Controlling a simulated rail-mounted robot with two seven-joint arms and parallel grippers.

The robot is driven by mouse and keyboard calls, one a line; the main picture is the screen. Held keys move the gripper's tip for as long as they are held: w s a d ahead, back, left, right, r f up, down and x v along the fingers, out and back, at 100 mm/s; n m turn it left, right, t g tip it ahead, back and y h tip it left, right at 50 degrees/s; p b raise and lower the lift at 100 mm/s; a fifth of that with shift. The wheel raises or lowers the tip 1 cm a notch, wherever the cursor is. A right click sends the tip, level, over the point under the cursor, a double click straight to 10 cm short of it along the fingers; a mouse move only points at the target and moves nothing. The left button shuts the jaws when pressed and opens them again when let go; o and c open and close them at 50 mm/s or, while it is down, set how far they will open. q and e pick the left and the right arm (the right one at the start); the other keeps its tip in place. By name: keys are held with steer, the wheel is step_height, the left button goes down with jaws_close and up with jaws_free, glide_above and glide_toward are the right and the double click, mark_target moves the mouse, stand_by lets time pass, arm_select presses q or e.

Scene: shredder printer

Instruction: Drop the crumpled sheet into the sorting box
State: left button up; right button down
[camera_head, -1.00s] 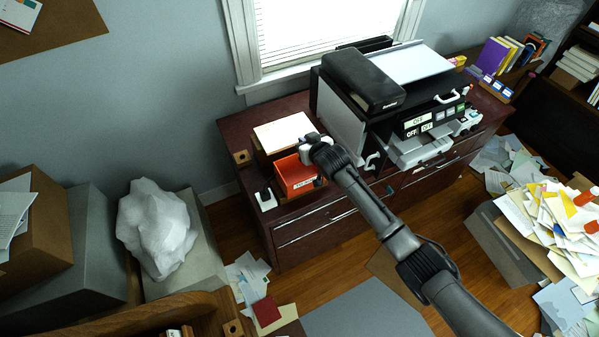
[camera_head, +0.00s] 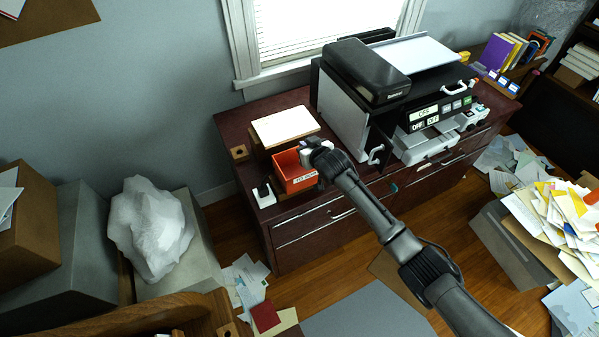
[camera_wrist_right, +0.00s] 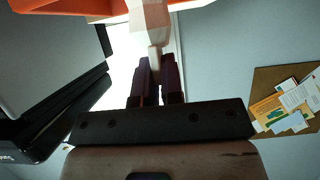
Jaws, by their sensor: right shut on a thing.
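The orange-red open box (camera_head: 299,184), with a white label on its front, stands on the dark red cabinet. I take it for the sorting box; its orange edge also shows at the top of the wrist view (camera_wrist_right: 60,6). My right gripper (camera_head: 313,153) is at the box's right rear edge. Its dark fingers (camera_wrist_right: 156,78) are shut on a small pale piece, which I take for the crumpled sheet (camera_wrist_right: 151,25). Whether it touches the box is unclear. My left gripper is not in view.
A box with a pale lid (camera_head: 284,126) stands behind the orange box. A white switch-like block (camera_head: 263,196) is at its left. The black and grey machine (camera_head: 400,105) stands close on the right. A large white crumpled bundle (camera_head: 148,228) sits farther left.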

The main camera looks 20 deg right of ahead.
steer(key=shift+r, duration=0.1)
steer(key=c, duration=1.2)
jaws_free()
steer(key=shift+p+v, duration=1.15)
steer(key=shift+v, duration=5.75)
